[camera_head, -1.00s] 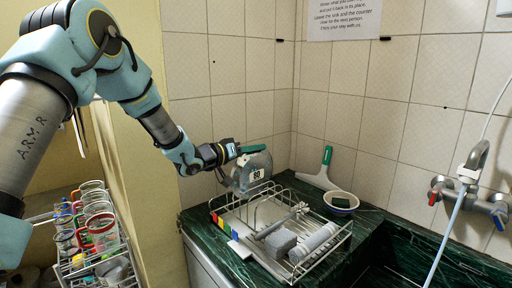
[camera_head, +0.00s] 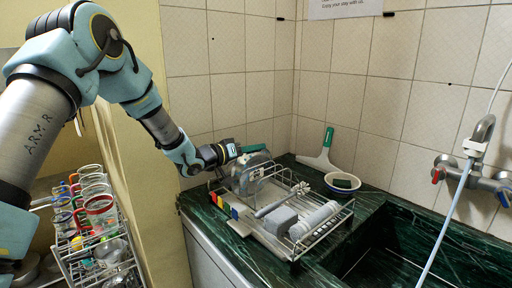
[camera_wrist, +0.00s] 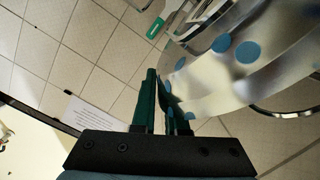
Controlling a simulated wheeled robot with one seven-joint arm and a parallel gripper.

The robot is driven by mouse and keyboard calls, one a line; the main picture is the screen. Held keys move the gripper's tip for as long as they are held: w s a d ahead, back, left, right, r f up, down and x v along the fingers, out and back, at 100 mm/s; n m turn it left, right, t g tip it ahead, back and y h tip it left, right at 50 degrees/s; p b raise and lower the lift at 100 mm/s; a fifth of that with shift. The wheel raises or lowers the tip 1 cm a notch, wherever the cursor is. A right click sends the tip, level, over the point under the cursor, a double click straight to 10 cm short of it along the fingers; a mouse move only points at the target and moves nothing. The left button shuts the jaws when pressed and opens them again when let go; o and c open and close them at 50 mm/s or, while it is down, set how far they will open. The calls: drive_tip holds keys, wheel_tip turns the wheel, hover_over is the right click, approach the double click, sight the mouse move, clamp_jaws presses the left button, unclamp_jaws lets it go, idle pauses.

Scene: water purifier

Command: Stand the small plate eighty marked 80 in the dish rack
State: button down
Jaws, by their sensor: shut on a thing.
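My gripper (camera_head: 250,150) is shut on the small plate (camera_head: 254,174) at its upper edge. The plate is greyish and see-through, and it stands roughly upright at the back left end of the wire dish rack (camera_head: 321,243). Its label, dark marks on white, is partly hidden behind rack wires. I cannot tell whether the plate's lower edge touches the rack floor. In the wrist view the green fingers (camera_wrist: 160,95) pinch the rim of the plate (camera_wrist: 262,82), which shows blue dots.
The rack holds a brush, a grey block (camera_head: 281,219) and a pale cylinder (camera_head: 313,219). A bowl with a sponge (camera_head: 342,183) and a squeegee (camera_head: 322,155) stand behind, near the tiled wall. The sink and tap (camera_head: 475,150) are to the right. A cart of glasses (camera_head: 98,215) is at left.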

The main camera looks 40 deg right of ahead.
drive_tip(key=shift+f, duration=0.15)
drive_tip(key=c, duration=0.9)
unclamp_jaws()
drive_tip(key=shift+o, duration=0.2)
drive_tip(key=a+b, duration=0.2)
drive_tip(key=a, duration=0.8)
drive_tip(key=shift+w+a+r+b, duration=0.3)
drive_tip(key=shift+w+a+r, duration=0.05)
drive_tip(key=shift+w+r, duration=0.1)
